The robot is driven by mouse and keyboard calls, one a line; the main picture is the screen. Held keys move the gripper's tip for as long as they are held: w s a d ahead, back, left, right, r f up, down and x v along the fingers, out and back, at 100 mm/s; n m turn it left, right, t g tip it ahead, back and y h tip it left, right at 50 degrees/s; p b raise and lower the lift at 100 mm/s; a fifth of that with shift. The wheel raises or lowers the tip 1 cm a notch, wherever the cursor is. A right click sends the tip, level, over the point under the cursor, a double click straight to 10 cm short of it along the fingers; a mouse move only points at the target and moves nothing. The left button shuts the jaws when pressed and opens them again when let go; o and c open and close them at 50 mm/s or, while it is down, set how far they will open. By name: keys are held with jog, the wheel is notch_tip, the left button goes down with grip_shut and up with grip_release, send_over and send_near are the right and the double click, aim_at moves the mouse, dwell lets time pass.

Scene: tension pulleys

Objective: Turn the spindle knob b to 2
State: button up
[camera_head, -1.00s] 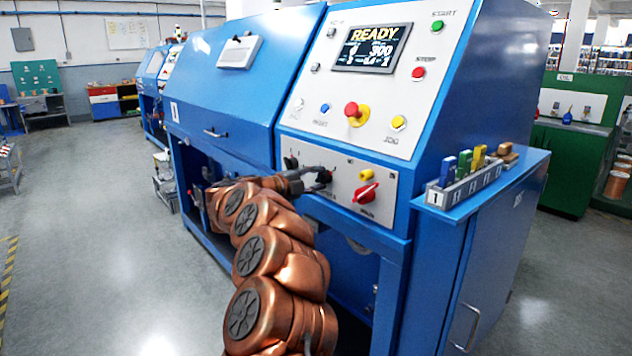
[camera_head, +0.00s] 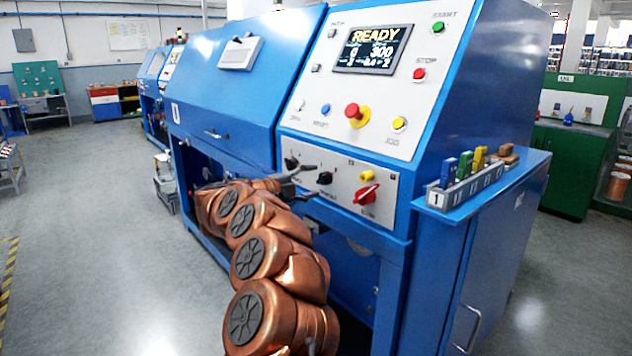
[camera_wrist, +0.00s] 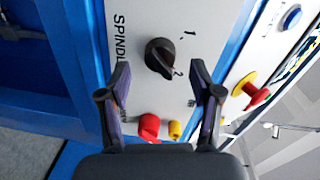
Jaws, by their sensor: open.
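The black spindle knob (camera_head: 325,178) sits on the white lower panel of the blue machine. In the wrist view the knob (camera_wrist: 158,55) shows between and beyond my fingers, beside a partly cut-off "SPINDLE" label; its pointer appears turned toward the printed "2" (camera_wrist: 178,73), away from the "1". My gripper (camera_head: 308,182) is open and empty, a short way in front of the panel and left of the knob. In the wrist view both fingers of my gripper (camera_wrist: 162,92) stand apart, with a gap to the knob.
Another black knob (camera_head: 291,162) is left of the spindle knob, partly close behind my finger. A red rotary switch (camera_head: 367,194) and a yellow button (camera_head: 367,176) are to the right. The screen (camera_head: 373,48) reads READY. A blue shelf (camera_head: 500,185) juts out at right.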

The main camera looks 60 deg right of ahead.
jog(key=v, duration=0.9)
jog(key=shift+a, duration=0.15)
